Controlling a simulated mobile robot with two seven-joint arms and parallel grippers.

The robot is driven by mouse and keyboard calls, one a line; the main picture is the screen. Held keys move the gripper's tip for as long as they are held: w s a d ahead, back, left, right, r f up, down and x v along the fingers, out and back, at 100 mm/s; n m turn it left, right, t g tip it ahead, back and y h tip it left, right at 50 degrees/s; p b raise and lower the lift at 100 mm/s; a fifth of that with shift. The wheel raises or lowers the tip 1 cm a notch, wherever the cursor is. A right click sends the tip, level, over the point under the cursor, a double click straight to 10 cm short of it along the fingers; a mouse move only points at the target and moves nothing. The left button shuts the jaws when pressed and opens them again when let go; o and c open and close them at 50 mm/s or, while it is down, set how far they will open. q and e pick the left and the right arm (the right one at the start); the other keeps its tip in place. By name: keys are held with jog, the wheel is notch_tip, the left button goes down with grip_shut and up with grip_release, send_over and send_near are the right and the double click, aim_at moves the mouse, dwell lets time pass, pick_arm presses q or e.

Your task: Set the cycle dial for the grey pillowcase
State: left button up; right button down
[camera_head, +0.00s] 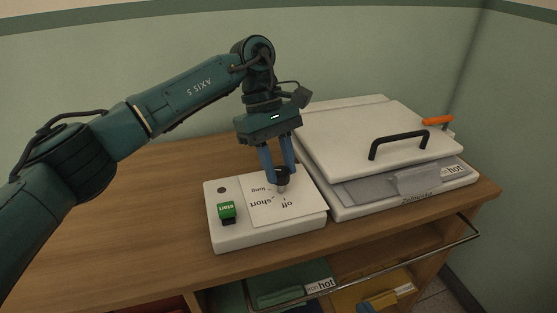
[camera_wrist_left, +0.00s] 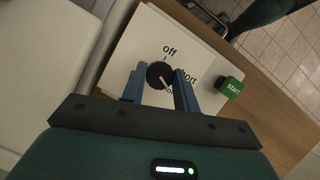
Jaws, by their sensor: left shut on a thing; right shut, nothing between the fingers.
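The black cycle dial (camera_wrist_left: 160,75) sits on a white control box (camera_head: 225,242), on a panel marked off, short and long. My left gripper (camera_head: 279,174) is shut on the dial, its blue fingers on either side. In the left wrist view a pale line on the dial points to the lower right, roughly toward the partly hidden long label. A green start button (camera_head: 227,210) is beside the panel. A grey cloth (camera_head: 368,190), apparently the pillowcase, lies under the lid of the white press, near a tag reading hot (camera_head: 453,170).
The press lid (camera_head: 350,135) has a black handle (camera_head: 398,144); an orange part (camera_head: 437,120) is at its right. Below the wooden worktop (camera_head: 130,215), a teal cloth (camera_head: 275,285) with a hot tag and a yellow cloth (camera_head: 350,298) lie in the shelves. The worktop's left is clear.

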pick_arm(q)
jog(key=shift+m, duration=0.6)
pick_arm(e)
jog(key=shift+s+d, duration=0.1)
pick_arm(q)
jog(key=o, duration=1)
jog(key=p+v, duration=0.1)
jog(key=v, duration=0.5)
jog(key=p+v, duration=0.2)
jog(key=v, duration=0.5)
jog(key=shift+w+d+r, duration=0.1)
jog(key=shift+w+d, duration=0.05)
jog(key=shift+d, duration=0.05)
pick_arm(e)
jog(key=shift+w+a+f+g, duration=0.2)
jog(key=shift+w+a+g, duration=0.1)
jog(key=shift+a+g, duration=0.15)
jog(key=shift+r, duration=0.1)
